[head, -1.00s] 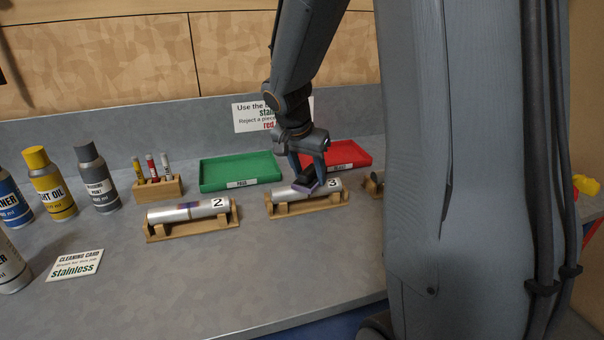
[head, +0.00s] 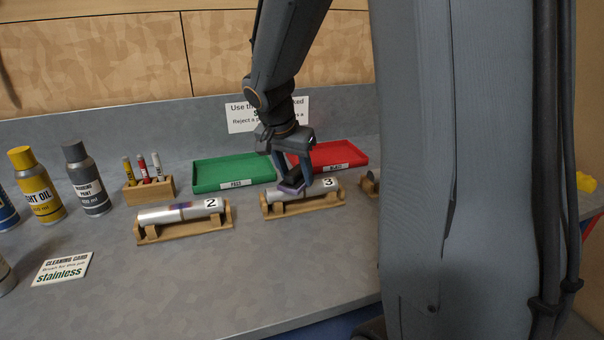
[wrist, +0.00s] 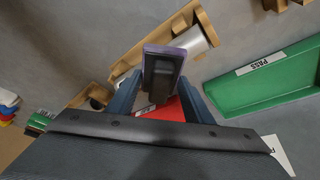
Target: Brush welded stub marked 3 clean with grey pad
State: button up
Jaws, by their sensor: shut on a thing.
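The welded stub marked 3 (head: 277,198) is a silver tube lying level in a wooden cradle (head: 305,208). Its white label with the 3 is at the right end. My gripper (head: 292,184) is shut on a dark-backed pad with a purple-grey face (head: 291,189). The pad is over the stub's middle, left of the label, and hides the weld there. Whether it touches the metal I cannot tell. In the wrist view the pad (wrist: 162,72) sits between my gripper's fingers (wrist: 160,85), with part of the stub (wrist: 193,40) showing beside it.
Stub 2 (head: 165,216) lies in its cradle to the left. A green PASS tray (head: 234,185) and a red tray (head: 345,165) stand behind. Markers in a block (head: 150,192), spray cans (head: 88,180) and a "stainless" card (head: 62,268) are at left. The front bench is clear.

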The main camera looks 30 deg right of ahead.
jog(key=shift+w+a, duration=0.1)
jog(key=shift+a, duration=0.35)
jog(key=shift+w+a+b, duration=0.15)
jog(key=shift+a+b, duration=0.2)
jog(key=shift+a, duration=0.5)
notch_tip(320, 180, up, 4)
jog(key=shift+d+f+p, duration=0.1)
jog(key=shift+p, duration=0.95)
notch_tip(320, 180, up, 4)
jog(key=p, duration=0.2)
jog(key=shift+r+p, duration=0.25)
jog(key=shift+p, duration=0.1)
